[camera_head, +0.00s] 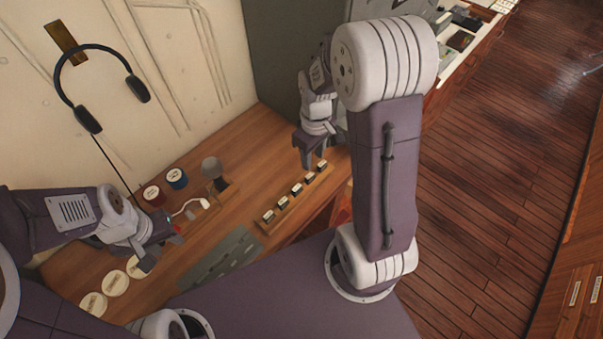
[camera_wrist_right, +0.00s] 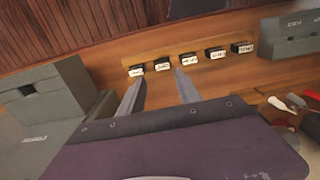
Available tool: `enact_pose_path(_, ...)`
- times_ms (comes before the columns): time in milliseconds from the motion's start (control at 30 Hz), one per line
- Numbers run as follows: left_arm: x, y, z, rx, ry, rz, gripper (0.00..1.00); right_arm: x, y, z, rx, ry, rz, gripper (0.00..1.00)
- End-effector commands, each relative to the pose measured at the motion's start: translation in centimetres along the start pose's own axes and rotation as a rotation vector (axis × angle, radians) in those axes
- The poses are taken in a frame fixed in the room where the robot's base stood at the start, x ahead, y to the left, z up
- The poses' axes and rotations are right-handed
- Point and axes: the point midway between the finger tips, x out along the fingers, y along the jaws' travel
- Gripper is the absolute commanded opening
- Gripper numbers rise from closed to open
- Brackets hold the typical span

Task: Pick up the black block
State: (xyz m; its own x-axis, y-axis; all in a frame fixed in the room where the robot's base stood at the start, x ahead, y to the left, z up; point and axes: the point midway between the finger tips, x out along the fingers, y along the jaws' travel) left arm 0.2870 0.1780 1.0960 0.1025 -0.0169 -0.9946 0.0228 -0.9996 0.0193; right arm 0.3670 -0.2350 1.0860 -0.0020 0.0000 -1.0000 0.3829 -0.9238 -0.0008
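Several small black blocks with white labels stand in a row on a narrow wooden strip (camera_head: 288,213). The nearest black block (camera_head: 268,216) and the farthest black block (camera_head: 322,166) show in the head view. In the right wrist view, the row runs from a left block (camera_wrist_right: 136,70) to a right block (camera_wrist_right: 242,47). The labels are too small to read. My right gripper (camera_head: 308,163) is open and empty above the far end of the row; its fingertips (camera_wrist_right: 160,80) sit apart below the left blocks in the wrist view. My left gripper (camera_head: 160,250) is over the desk's left side.
A white-ended cable (camera_head: 190,208), a red-sided jar (camera_head: 154,196) and a blue-sided jar (camera_head: 177,179) are near my left gripper. Cream discs (camera_head: 115,283) lie at the front left. A grey plate (camera_head: 222,260) lies before the row. Headphones (camera_head: 100,55) hang on the wall.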

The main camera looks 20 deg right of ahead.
Motion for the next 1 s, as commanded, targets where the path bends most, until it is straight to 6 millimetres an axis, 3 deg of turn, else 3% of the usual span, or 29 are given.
enact_pose_path(233,-0.4,0.0,0.0,0.0,0.0,0.0,0.39,3.3,-0.1,0.1,0.0,-0.004,-0.002,0.4)
enact_pose_path(467,-0.8,0.0,-0.1,0.0,0.0,0.0,0.39,4.6,-0.2,0.0,0.0,-0.002,-0.002,0.4)
enact_pose_path(700,-1.5,0.0,-0.1,0.0,0.0,0.0,0.39,8.6,-0.5,-0.2,0.001,-0.002,-0.002,0.4)
enact_pose_path(967,-1.5,0.0,-0.1,0.0,0.0,0.0,0.39,9.1,-0.4,-0.2,0.001,0.002,0.001,0.4)
enact_pose_path(1000,-1.5,0.0,-0.1,0.0,0.0,0.0,0.39,9.1,-0.4,-0.2,0.001,0.001,0.001,0.32)
